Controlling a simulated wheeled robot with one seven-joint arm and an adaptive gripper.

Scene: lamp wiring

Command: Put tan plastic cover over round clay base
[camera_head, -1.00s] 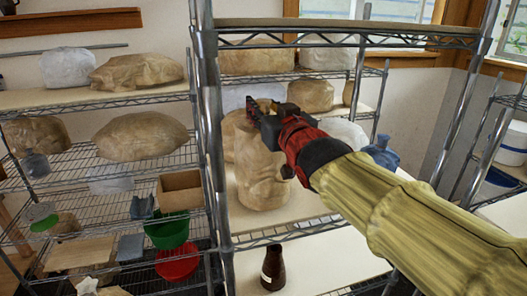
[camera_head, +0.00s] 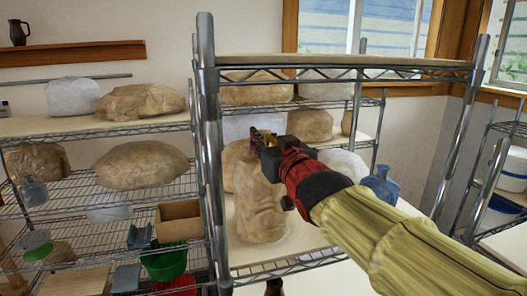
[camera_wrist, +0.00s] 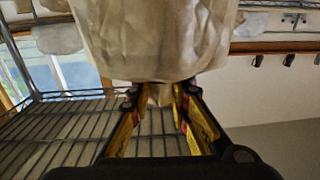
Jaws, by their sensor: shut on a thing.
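A tall, wrinkled tan plastic cover (camera_head: 262,208) is at the front of the middle shelf of the near rack. My gripper (camera_head: 263,143) is at its top, shut on a gathered bit of it. In the wrist view the cover (camera_wrist: 155,40) fills the upper middle, with its pinched end between the fingertips (camera_wrist: 157,93). I cannot pick out the round clay base; whether it is under the cover is hidden. Whether the cover's lower edge touches the shelf is unclear.
Metal posts (camera_head: 212,150) and a top shelf (camera_head: 345,62) frame the near rack. A blue jug (camera_head: 381,186) and a white wrapped lump (camera_head: 343,165) are to the right, behind my arm. More tan-wrapped lumps (camera_head: 141,164) sit on the left rack.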

